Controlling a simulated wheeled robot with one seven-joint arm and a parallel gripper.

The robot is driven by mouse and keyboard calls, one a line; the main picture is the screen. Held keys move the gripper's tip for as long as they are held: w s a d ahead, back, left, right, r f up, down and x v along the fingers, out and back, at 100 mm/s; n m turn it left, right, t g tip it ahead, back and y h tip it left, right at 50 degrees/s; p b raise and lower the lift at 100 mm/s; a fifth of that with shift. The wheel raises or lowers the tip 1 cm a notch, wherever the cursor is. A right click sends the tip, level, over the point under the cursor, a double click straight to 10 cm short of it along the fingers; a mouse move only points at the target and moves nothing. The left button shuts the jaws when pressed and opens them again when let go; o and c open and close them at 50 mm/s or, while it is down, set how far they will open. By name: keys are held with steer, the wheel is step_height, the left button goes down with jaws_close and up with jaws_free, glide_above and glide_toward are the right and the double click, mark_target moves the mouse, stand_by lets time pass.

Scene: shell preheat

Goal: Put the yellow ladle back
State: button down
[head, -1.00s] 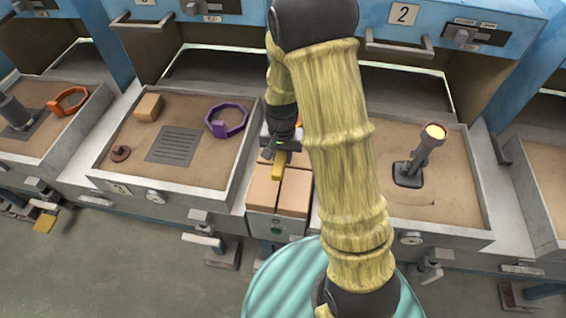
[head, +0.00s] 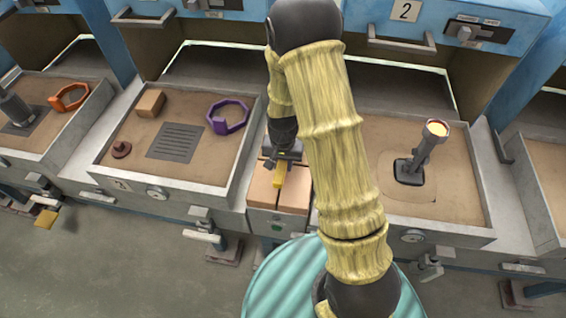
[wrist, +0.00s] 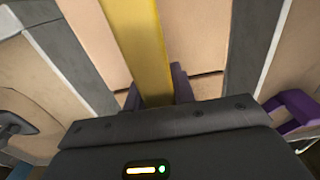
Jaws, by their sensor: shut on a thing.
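My gripper (head: 282,168) is shut on the yellow ladle (head: 278,184), over the tan blocks between the two middle sand trays. Only a straight yellow bar of the ladle shows in the head view. In the wrist view the flat yellow bar (wrist: 140,45) runs up from between the dark fingers (wrist: 158,92) and out of the top edge. The ladle's bowl is not seen in either view. I cannot tell whether the ladle touches the blocks below it.
The tan blocks (head: 293,192) fill the narrow bay. The left tray holds a purple ring (head: 245,116), a tan block (head: 149,103), a brown knob (head: 121,149) and a grate (head: 175,142).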

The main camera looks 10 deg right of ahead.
steer(key=c, duration=1.6)
jaws_free()
steer(key=shift+f, duration=0.15)
steer(key=o, duration=0.4)
steer(key=shift+o, duration=0.2)
step_height(320, 180, up, 12)
steer(key=shift+s+r+p, duration=0.1)
steer(key=shift+r+p, duration=0.1)
steer(key=shift+p, duration=0.1)
